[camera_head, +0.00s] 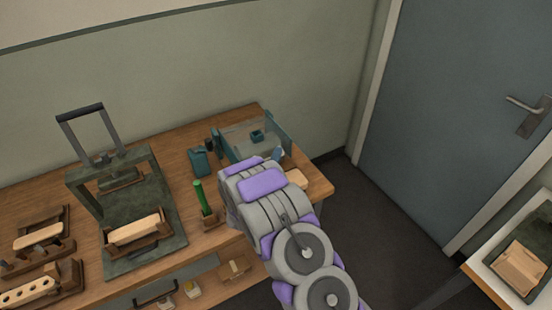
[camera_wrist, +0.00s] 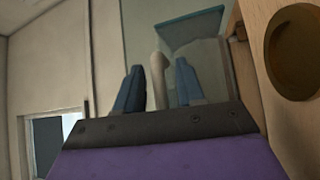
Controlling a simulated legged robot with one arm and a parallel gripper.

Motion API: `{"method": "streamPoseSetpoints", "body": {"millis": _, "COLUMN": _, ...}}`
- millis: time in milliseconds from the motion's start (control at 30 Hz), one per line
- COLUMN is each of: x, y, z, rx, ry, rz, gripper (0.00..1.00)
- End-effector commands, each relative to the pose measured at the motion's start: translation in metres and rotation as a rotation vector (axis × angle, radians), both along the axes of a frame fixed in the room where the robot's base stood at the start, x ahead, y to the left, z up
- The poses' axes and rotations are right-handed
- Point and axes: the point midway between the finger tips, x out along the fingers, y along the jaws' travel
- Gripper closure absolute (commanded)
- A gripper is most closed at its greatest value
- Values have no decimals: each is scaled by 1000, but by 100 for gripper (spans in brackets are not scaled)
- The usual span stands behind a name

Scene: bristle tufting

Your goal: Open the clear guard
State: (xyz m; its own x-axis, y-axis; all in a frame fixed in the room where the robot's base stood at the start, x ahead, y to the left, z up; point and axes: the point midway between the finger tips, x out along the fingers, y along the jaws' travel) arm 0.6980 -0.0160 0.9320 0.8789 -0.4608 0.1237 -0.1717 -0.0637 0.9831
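The clear guard (camera_head: 266,131) is a see-through panel with teal edges at the back right of the wooden workbench, with a small teal block visible through or behind it. In the wrist view a pale see-through pane, likely the guard (camera_wrist: 140,35), stands ahead of my gripper (camera_wrist: 158,72). My gripper's two blue-grey fingers are apart. A pale, rounded upright piece (camera_wrist: 157,75), perhaps a handle, shows between them, with gaps on both sides; I cannot tell whether anything touches. In the head view my arm hides most of the gripper and the guard's near lower part.
A dark green press (camera_head: 160,205) with a raised lever stands left on the bench (camera_head: 185,140). Wooden brush blocks lie at left. A tray table (camera_head: 490,275) is at right, below a grey door (camera_head: 460,110).

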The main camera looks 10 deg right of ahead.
Motion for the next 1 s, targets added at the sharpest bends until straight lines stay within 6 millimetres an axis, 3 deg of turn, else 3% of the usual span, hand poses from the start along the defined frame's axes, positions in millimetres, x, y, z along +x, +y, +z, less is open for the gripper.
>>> {"method": "streamPoseSetpoints", "body": {"millis": 433, "x": 0, "y": -1, "z": -1, "rx": 3, "ry": 2, "rz": 4, "gripper": 100}}
{"method": "streamPoseSetpoints", "body": {"millis": 1000, "x": 0, "y": -9, "z": 0, "rx": 5, "ry": 15, "rz": -9, "gripper": 100}}
